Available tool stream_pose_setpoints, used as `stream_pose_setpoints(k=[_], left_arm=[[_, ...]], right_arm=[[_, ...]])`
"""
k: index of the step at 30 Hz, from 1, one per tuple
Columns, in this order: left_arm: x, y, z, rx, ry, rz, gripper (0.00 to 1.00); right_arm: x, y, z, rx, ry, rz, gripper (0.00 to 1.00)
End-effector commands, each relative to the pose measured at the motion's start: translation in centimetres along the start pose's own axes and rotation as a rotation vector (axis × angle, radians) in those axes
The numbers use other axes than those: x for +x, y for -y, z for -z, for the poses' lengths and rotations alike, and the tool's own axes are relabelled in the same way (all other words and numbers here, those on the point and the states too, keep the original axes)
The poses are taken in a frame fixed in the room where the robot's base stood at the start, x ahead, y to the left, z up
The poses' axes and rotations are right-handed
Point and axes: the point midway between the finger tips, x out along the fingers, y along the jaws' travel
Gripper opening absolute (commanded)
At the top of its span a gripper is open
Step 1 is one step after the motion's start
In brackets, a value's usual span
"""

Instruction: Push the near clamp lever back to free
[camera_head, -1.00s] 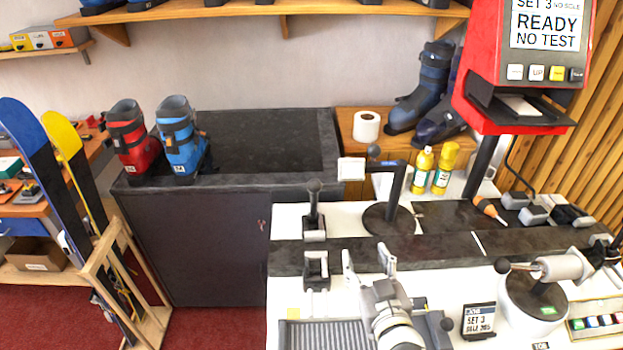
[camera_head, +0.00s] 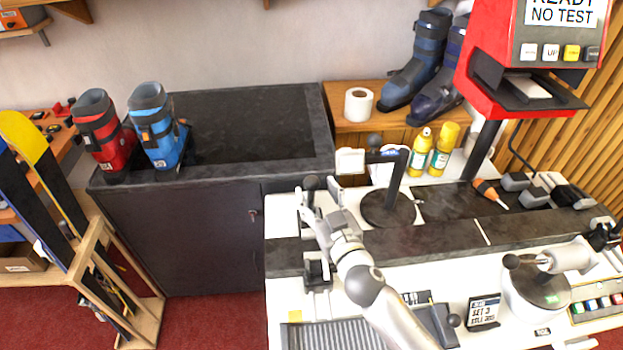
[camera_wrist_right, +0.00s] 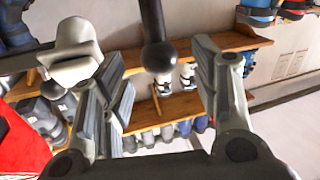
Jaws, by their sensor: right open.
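The clamp lever (camera_head: 311,183) has a black ball knob on an upright black rod at the left end of the white bench. Its lower part is hidden behind my right gripper. My right gripper (camera_head: 318,194) is open, with its fingertips on either side of the knob. In the right wrist view the knob (camera_wrist_right: 159,56) and its rod sit between the two spread fingers (camera_wrist_right: 162,90); no clear contact shows. A black clamp block (camera_head: 317,270) stands nearer, beside my right wrist. My left gripper is out of view.
A small sign (camera_head: 483,312) and a cylindrical device (camera_head: 540,290) stand at the right. A dark cabinet (camera_head: 180,240) is at the left.

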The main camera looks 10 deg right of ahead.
Motion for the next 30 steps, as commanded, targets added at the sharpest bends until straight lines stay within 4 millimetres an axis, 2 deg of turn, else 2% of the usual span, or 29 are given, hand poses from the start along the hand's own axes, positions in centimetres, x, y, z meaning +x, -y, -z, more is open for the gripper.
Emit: stream_pose_setpoints(k=[3,10,22,30], left_arm=[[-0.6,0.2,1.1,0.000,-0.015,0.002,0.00],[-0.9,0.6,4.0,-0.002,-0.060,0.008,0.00],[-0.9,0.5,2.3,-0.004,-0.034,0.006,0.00],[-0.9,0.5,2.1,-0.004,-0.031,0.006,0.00]], right_arm=[[1.8,0.0,0.2,-0.001,0.000,0.000,0.56],[3.8,0.0,0.0,0.001,0.001,0.000,0.56],[4.2,0.0,0.0,0.001,0.001,0.000,0.56],[4.2,0.0,-0.1,0.001,0.001,0.000,0.21]])
